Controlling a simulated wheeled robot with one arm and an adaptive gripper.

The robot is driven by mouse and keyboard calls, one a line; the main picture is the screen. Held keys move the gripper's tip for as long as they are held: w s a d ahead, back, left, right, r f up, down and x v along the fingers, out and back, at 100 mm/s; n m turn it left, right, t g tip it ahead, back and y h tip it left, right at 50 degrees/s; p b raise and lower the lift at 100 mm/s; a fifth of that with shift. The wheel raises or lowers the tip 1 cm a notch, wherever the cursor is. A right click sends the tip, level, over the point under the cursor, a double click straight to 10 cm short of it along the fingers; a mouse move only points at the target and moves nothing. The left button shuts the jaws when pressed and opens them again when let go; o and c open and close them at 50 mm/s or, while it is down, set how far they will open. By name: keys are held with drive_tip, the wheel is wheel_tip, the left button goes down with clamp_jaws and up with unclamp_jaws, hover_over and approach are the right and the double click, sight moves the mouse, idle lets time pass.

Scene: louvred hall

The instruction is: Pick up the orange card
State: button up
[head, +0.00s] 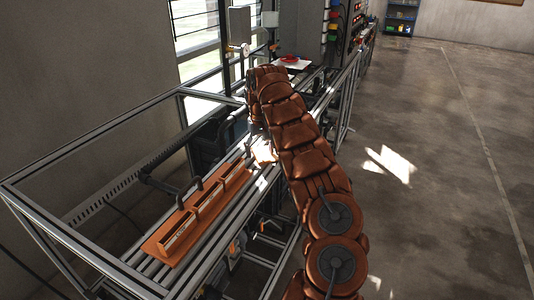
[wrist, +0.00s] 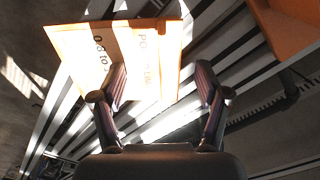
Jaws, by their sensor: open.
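The orange card (wrist: 150,45) lies in the upper left and middle of the wrist view, pale orange with dark printing and crossed by bright light and shadow. My gripper (wrist: 161,78) is open, its two dark fingers spread apart. The left finger overlaps the card in the picture, and the right finger is just right of the card's right edge. I cannot tell how far above the card the fingers are. In the head view the card (head: 264,152) shows as a small bright patch beside my arm, which hides part of that area.
A long orange-brown rack (head: 182,237) with upright holders stands on the metal-railed bench (head: 118,273), left of my arm. The rack's orange edge (wrist: 287,28) shows at upper right in the wrist view. Frame posts surround the bench. Open floor (head: 440,170) lies to the right.

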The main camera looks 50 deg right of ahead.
drive_tip(key=shift+f, duration=0.15)
drive_tip(key=shift+c, duration=0.3)
drive_tip(key=shift+s, duration=0.1)
drive_tip(key=c, duration=1.1)
drive_tip(key=shift+c, duration=0.3)
drive_tip(key=shift+f, duration=0.1)
drive_tip(key=shift+s, duration=0.1)
drive_tip(key=shift+c, duration=0.8)
